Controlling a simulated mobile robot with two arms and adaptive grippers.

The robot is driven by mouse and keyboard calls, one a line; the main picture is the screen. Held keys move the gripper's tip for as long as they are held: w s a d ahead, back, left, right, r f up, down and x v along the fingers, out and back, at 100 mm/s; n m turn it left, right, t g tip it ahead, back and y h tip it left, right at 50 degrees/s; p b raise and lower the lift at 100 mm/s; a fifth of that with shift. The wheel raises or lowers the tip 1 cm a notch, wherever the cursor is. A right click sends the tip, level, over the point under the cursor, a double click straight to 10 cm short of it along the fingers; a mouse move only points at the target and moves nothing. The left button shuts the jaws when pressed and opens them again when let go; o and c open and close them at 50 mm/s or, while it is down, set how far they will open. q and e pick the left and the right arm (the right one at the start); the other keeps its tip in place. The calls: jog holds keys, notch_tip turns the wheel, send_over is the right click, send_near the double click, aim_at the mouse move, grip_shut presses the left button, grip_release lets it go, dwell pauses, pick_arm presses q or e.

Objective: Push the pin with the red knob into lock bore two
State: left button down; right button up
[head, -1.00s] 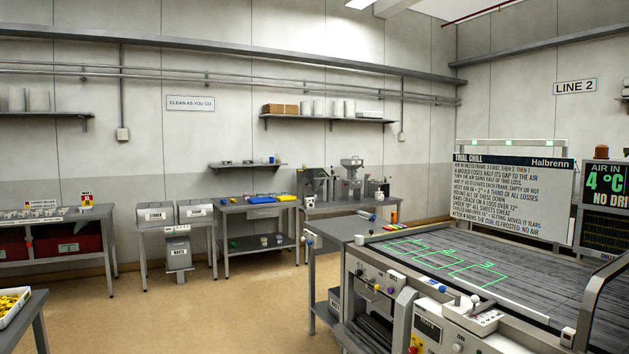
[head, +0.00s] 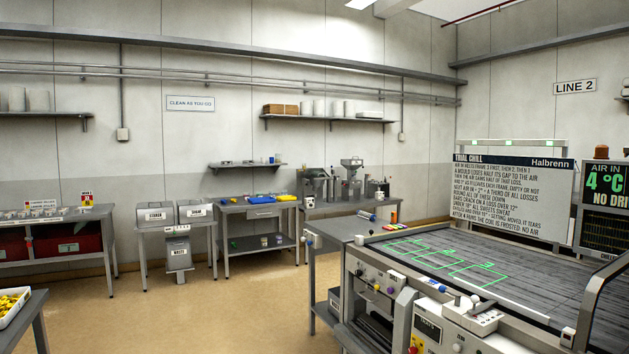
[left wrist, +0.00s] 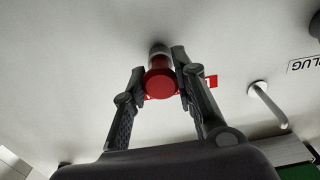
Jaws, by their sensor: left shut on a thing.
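My left gripper (left wrist: 159,66) shows in the left wrist view, its two dark fingers shut on the pin with the red knob (left wrist: 161,83). The pin's grey metal shank or collar (left wrist: 159,51) shows behind the knob, against a pale panel (left wrist: 85,55). How deep the pin sits is hidden by the knob. A partly covered red label (left wrist: 209,82) is behind the right finger. Neither gripper shows in the head view.
In the head view, a belt machine (head: 540,285) stands at right, workbenches (head: 258,207) line the back wall, and the floor (head: 200,310) is open.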

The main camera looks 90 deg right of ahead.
pick_arm(q)
jog(key=shift+s+d, duration=0.1)
jog(key=shift+s, duration=0.05)
jog(key=shift+p+v, duration=0.65)
jog(key=shift+v, duration=0.7)
dwell(0.4)
jog(key=shift+p+v, duration=0.6)
jog(key=shift+v, duration=1.2)
